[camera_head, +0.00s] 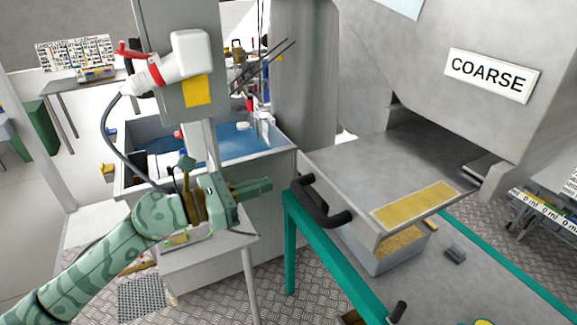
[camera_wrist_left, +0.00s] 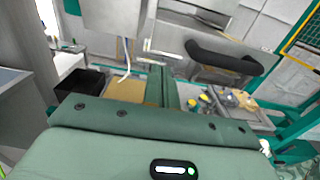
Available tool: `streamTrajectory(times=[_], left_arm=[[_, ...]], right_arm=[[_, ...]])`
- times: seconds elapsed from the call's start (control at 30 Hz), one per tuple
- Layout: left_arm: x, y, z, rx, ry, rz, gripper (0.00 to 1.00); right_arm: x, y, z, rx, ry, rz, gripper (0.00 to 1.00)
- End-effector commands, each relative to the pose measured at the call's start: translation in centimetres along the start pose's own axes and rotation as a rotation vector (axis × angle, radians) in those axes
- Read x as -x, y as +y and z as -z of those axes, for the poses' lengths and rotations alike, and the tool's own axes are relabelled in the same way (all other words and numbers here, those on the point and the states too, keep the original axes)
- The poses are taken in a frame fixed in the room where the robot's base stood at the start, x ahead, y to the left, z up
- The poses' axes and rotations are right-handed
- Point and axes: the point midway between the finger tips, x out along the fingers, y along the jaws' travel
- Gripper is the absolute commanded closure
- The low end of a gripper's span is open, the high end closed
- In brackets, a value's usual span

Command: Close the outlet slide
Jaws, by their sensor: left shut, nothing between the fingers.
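The outlet slide (camera_head: 400,165) is a flat grey plate with a yellow label strip on its front edge. It sticks out from under the grey housing marked COARSE (camera_head: 491,75). Its black bar handle (camera_head: 322,203) is at the left front corner. The handle also shows in the left wrist view (camera_wrist_left: 225,58), up and to the right of the fingers. My left gripper (camera_head: 268,187) is green, shut and empty. Its fingertips point right toward the handle, a short gap to its left, not touching. My right gripper is not in view.
A teal-edged bench (camera_head: 480,285) stands under the slide, with a grey bin (camera_head: 385,255) holding tan material. A blue-lined sink (camera_head: 230,147) with a white spray device (camera_head: 185,58) above lies behind my arm. A small grey table (camera_head: 205,255) is below my left gripper.

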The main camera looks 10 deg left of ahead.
Motion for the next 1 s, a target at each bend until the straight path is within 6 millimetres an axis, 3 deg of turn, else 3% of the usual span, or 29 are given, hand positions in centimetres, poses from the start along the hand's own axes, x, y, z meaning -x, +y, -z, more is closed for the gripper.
streamTrajectory(times=[0.13,0.33,1.0], left_arm=[[-3.1,-0.1,-0.5,0.003,-0.003,0.001,1.00],[-5.8,0.0,-0.2,0.003,-0.002,-0.001,1.00],[-7.6,0.0,0.0,0.001,-0.001,0.000,1.00]], right_arm=[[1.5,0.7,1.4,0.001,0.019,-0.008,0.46],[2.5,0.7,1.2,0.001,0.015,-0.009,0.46],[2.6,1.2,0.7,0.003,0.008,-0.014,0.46]])
